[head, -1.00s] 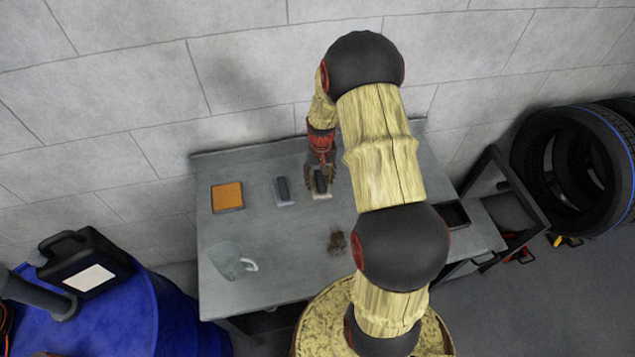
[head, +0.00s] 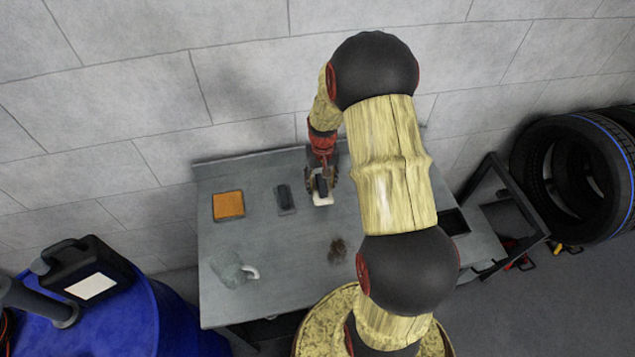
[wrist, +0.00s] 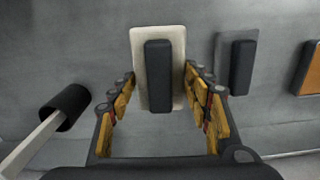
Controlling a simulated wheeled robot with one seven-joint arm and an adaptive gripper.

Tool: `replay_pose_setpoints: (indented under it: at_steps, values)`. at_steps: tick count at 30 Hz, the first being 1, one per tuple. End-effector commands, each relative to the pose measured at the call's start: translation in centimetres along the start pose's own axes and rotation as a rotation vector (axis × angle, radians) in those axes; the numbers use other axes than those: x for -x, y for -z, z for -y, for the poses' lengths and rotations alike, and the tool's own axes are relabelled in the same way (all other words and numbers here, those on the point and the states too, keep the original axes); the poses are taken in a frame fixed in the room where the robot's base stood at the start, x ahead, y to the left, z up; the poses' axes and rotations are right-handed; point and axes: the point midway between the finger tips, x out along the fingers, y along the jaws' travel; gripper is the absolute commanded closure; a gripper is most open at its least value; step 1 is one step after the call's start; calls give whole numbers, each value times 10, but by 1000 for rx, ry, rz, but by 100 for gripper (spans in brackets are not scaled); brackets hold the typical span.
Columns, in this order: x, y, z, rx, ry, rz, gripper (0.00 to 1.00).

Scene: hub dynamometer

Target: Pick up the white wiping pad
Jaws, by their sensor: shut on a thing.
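The white wiping pad (head: 323,200) is a pale flat rectangle with a black block handle on top. It is at the back of the grey table in the head view, partly covered by my gripper (head: 322,184). In the wrist view the pad (wrist: 145,45) extends forward between the fingers of my gripper (wrist: 160,80). The fingers are shut on the pad, one along each side. I cannot tell whether its underside touches the table.
A grey pad with a dark handle (head: 285,198) lies just left of the white pad, and an orange pad (head: 228,205) farther left. A mug (head: 230,269) and a dark brown smudge (head: 337,250) are nearer the front. A black-headed tool (wrist: 65,108) lies left in the wrist view.

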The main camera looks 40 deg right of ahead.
Motion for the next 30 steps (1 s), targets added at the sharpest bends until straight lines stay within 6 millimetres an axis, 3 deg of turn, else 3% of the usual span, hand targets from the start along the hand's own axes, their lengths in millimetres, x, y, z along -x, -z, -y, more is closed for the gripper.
replay_pose_setpoints:
  at_steps: [1,6,12,18,30]
  values:
    - [14,-7,1,1,0,-4,76]
    - [47,-36,4,1,0,-4,76]
    - [62,-77,8,2,0,-2,76]
    - [74,-105,11,1,0,-2,76]
    - [80,-123,13,0,0,-1,76]
